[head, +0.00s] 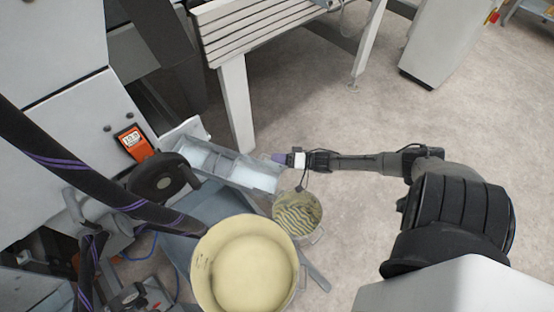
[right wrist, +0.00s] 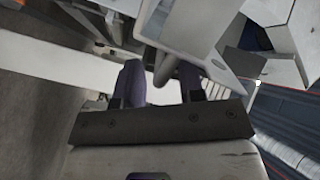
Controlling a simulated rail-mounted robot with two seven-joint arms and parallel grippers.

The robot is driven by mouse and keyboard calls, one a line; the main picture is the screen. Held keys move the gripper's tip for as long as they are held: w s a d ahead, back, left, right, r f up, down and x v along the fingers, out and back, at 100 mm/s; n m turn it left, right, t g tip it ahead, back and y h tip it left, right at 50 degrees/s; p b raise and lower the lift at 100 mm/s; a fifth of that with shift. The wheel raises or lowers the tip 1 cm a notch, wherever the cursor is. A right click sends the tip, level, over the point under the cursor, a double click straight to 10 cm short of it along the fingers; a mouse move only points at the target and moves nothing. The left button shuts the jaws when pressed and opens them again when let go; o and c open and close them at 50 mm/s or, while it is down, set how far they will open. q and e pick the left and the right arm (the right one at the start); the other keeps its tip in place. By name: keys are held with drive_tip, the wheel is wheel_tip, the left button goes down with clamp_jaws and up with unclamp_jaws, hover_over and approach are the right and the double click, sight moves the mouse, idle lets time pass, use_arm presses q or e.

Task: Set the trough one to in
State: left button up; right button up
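The trough (head: 230,166) is a long, pale metal tray with raised sides. It juts out from the coating machine at a slant in the head view. My right gripper (head: 280,158) is at the trough's outer right end, its arm reaching in from the right. In the right wrist view its two dark fingers (right wrist: 160,85) are spread apart. A grey, rounded handle-like part (right wrist: 166,70) shows between or just beyond them, and a pale metal body (right wrist: 190,30) lies behind it. I cannot tell whether the fingers touch the handle. My left gripper is not in view.
A large cream bucket (head: 245,268) and a smaller pail with dark stripes inside (head: 298,214) stand below the trough. A slatted table (head: 250,28) stands at the back. Open floor (head: 320,100) lies to the right.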

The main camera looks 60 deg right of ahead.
drive_tip(key=shift+w, duration=0.2)
drive_tip(key=shift+c, duration=0.3)
drive_tip(key=c, duration=0.5)
drive_tip(key=shift+s+f, duration=0.1)
drive_tip(key=shift+c, duration=0.5)
clamp_jaws()
